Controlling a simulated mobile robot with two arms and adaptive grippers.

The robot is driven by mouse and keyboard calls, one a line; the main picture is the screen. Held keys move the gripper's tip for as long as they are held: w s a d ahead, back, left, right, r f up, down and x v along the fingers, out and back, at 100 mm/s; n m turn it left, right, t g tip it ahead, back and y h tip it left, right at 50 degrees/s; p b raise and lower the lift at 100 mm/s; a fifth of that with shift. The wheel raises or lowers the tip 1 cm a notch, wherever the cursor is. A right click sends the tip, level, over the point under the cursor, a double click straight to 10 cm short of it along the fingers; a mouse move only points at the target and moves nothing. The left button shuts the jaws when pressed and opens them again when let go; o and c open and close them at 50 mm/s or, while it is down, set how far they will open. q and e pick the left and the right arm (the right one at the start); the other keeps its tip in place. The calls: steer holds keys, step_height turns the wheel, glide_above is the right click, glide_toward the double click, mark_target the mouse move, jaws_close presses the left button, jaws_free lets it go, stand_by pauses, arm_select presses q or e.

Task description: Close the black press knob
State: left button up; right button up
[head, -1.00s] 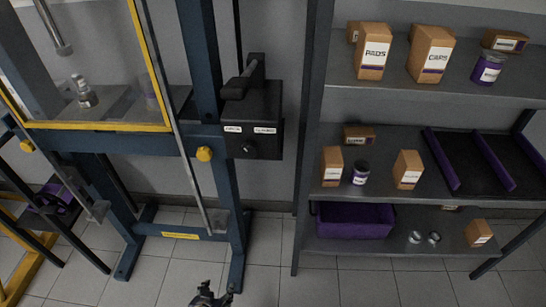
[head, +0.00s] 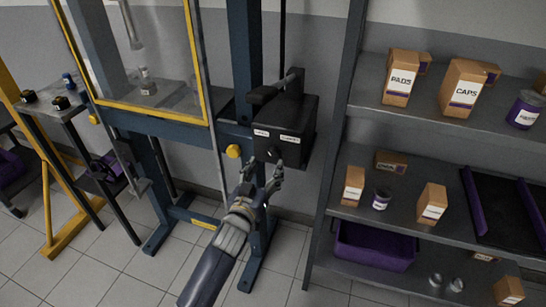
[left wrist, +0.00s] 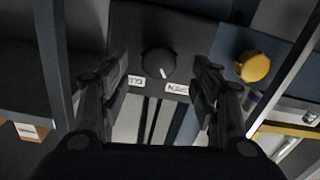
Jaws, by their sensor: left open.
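The black press knob (head: 272,152) is a small round dial on the front of a dark control box (head: 296,122) on the press frame. In the left wrist view the knob (left wrist: 159,61) has a pale pointer mark and sits near two white labels. My left gripper (head: 262,175) is just below and in front of the box in the head view. In the left wrist view its fingers (left wrist: 162,72) are spread, one on each side of the knob, and appear apart from it. My right gripper is in no view.
A lever (head: 280,84) tops the box. To the right, a shelf rack (head: 345,98) holds cartons, cans and a purple bin (head: 374,246). Tiled floor is open at the lower left.

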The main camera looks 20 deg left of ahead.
mark_target(272, 158)
arm_select(q)
steer(key=w, duration=0.4)
steer(key=shift+w+d, duration=0.15)
steer(key=shift+w, duration=0.8)
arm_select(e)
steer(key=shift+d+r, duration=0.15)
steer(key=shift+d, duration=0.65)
arm_select(q)
steer(key=c, duration=1.1)
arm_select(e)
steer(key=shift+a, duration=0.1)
